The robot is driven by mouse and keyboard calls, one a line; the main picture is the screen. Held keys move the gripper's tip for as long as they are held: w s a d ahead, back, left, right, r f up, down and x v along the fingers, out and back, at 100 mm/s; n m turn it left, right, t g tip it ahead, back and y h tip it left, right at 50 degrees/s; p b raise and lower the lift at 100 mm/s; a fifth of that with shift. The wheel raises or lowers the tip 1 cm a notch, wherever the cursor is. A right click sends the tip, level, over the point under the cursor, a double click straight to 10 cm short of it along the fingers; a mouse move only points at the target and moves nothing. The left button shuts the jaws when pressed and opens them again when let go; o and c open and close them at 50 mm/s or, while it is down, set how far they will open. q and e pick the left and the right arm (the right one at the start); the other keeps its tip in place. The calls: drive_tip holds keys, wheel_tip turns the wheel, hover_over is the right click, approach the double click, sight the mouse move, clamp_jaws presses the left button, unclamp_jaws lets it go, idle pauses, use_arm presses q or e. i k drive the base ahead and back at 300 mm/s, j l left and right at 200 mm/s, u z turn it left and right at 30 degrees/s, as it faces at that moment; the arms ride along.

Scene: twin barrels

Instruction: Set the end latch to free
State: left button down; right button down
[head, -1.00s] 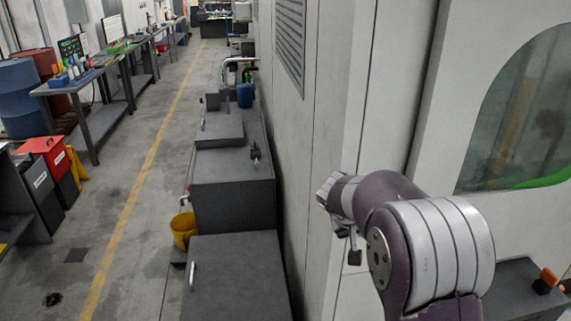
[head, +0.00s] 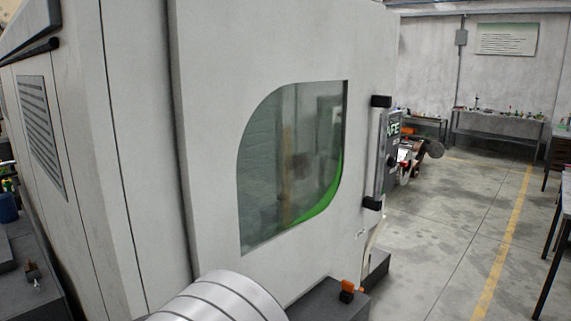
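I cannot make out for certain which part is the end latch. A small orange-and-black fitting (head: 347,290) stands on a dark grey box at the lower middle, in front of the machine; its setting is too small to read. A small brown fitting (head: 32,271) stands on a dark grey cabinet at the lower left. Neither of my grippers shows. Only a pale ringed link of my arm shows at the bottom, left of the grey box.
A large white machine (head: 215,60) with a windowed door fills the middle. Open concrete floor (head: 440,250) with a yellow line lies to the right. Workbenches (head: 495,128) stand along the back wall.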

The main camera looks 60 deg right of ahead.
sight(404, 163)
drive_tip(key=z, duration=2.8)
drive_tip(key=i+l+u, duration=0.1)
drive_tip(key=i+l, duration=0.2)
drive_tip(key=i, duration=0.15)
